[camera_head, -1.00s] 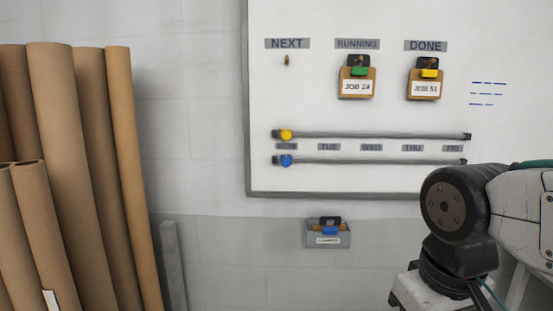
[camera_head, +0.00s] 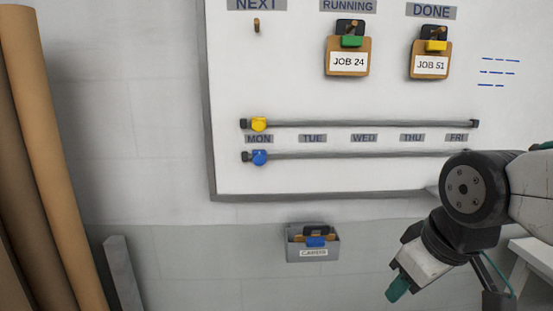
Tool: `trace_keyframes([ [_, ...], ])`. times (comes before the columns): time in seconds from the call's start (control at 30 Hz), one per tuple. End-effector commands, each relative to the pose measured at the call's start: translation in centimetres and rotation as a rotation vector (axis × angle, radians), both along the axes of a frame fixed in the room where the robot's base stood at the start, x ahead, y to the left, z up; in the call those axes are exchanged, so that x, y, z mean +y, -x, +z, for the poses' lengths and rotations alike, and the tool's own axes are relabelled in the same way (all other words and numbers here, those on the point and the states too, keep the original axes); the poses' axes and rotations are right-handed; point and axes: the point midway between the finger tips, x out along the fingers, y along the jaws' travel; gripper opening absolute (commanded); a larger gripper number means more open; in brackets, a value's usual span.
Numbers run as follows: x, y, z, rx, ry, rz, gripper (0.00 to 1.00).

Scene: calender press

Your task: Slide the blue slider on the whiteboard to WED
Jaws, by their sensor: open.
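The whiteboard (camera_head: 300,185) hangs on the wall ahead. Its blue slider (camera_head: 259,157) sits at the left end of the lower rail (camera_head: 360,154), below the MON label (camera_head: 259,139). The WED label (camera_head: 363,138) is near the middle of the label row, between the two rails. My gripper (camera_head: 398,289) is at the lower right, below the board and well apart from the blue slider. It is open and empty, with a teal fingertip showing; the arm hides part of it. The arm also covers the right end of the lower rail.
A yellow slider (camera_head: 259,124) sits at the left end of the upper rail, just above the blue one. Clipboards JOB 24 (camera_head: 347,62) and JOB 51 (camera_head: 430,65) hang above. A grey wall box (camera_head: 313,252) is below the board. Brown rolls (camera_head: 50,150) stand at left.

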Motion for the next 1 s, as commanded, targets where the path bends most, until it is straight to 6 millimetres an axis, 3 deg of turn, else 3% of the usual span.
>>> trace_keyframes([
  [0.1,4.0,-6.7,1.0,-0.255,0.072,0.315,0.42],
  [0.2,7.7,-11.7,2.7,-0.499,0.181,0.55,0.42],
  [0.3,11.4,-15.7,4.8,-0.74,0.328,0.735,0.42],
  [0.4,14.7,-18.2,6.8,-0.949,0.498,0.861,0.42],
  [0.53,17.6,-20.0,9.1,-1.145,0.702,0.936,0.42],
  [0.7,19.3,-20.7,10.7,-1.267,0.866,0.96,0.42],
  [0.87,20.0,-21.9,11.1,-1.29,0.903,0.96,0.42],
  [1.0,20.8,-24.0,11.0,-1.287,0.902,0.96,0.42],
])
